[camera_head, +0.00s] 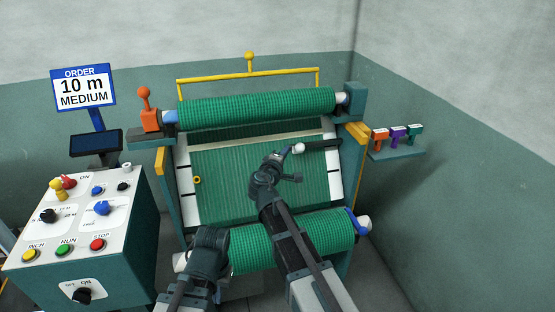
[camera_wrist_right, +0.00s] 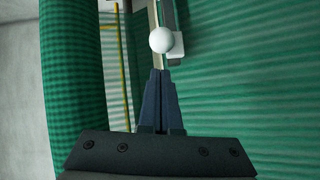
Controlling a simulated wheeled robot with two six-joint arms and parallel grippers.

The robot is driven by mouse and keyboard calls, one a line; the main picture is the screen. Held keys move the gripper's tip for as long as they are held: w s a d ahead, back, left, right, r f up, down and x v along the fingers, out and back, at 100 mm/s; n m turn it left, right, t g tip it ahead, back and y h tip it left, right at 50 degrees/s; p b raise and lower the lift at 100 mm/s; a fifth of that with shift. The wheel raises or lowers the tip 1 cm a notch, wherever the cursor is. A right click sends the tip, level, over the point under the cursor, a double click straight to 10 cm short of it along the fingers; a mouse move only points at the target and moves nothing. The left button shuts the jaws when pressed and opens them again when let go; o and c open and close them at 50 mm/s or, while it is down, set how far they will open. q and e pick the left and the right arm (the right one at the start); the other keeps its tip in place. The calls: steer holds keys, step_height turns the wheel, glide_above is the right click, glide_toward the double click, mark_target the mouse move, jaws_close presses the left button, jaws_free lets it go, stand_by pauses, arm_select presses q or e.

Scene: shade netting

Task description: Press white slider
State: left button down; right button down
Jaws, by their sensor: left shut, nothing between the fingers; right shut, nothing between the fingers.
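The white slider shows as a round white knob (camera_head: 299,147) at the left end of a dark bar, above the green netting panel. In the right wrist view the white knob (camera_wrist_right: 161,40) sits beside a small white block on a rail. My right gripper (camera_head: 287,151) is shut and empty, its tips just left of the knob in the head view. In the wrist view its closed fingers (camera_wrist_right: 160,73) point at the knob, with a small apparent gap; contact is unclear. My left gripper (camera_head: 210,240) is shut and low, in front of the lower roll; its fingertips are hard to see.
Green netting rolls lie above (camera_head: 255,108) and below (camera_head: 300,238) the sloping panel. A control box (camera_head: 130,225) with buttons and knobs stands left, under an order sign (camera_head: 83,88) reading 10 m MEDIUM. A wall shelf (camera_head: 398,154) at right holds orange, purple and green tools.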

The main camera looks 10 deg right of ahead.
steer(key=shift+w+d+f, duration=0.15)
steer(key=shift+w+d, duration=0.05)
steer(key=shift+d, duration=0.85)
steer(key=shift+d, duration=0.1)
steer(key=d, duration=1.2)
steer(key=shift+w+d, duration=0.2)
